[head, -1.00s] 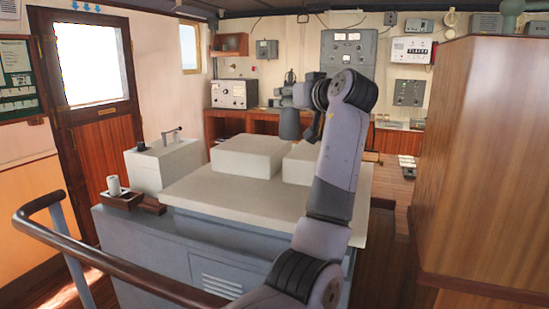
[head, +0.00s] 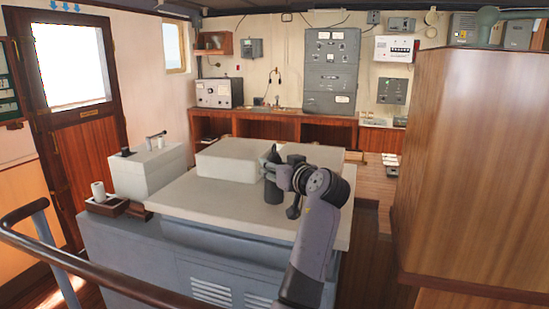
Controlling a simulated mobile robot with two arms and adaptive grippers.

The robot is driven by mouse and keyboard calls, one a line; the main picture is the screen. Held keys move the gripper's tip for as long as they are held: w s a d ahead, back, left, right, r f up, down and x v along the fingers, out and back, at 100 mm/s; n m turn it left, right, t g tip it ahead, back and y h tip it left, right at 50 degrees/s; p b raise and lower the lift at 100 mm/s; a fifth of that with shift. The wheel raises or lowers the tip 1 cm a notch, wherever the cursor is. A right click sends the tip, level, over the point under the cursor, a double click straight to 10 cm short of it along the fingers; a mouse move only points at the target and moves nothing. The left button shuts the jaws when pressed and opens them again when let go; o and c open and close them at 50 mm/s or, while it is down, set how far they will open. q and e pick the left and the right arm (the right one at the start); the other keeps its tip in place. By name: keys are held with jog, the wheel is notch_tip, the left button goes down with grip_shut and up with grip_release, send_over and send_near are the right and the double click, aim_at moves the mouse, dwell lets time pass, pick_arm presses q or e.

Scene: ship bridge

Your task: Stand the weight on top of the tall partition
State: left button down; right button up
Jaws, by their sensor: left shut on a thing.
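My left gripper (head: 271,163) is in the middle of the head view, over the white-topped console. It is shut on a dark grey cylinder, which I take to be the weight (head: 272,190). The weight hangs upright below the fingers, and its upper part is partly hidden. I cannot tell whether its base touches the console top. The tall partition (head: 470,165) is the large wood-panelled block at the right, well apart from the gripper. A greenish rounded object (head: 487,20) shows at its top edge; I cannot tell whether it stands on it or behind it. My right gripper is not in view.
The console (head: 200,208) has raised white boxes (head: 228,161) on top. A curved handrail (head: 95,268) crosses the lower left. A small holder with a white cup (head: 98,191) sits at the console's left.

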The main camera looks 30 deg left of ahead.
pick_arm(q)
jog(key=shift+f+p, duration=0.4)
jog(key=shift+f, duration=1)
jog(key=c, duration=1.5)
grip_release()
jog(key=shift+f, duration=0.35)
jog(key=o, duration=0.4)
jog(key=shift+s+d+r, duration=0.1)
jog(key=shift+s+r, duration=0.05)
jog(key=shift+s, duration=0.05)
jog(key=shift+w, duration=0.1)
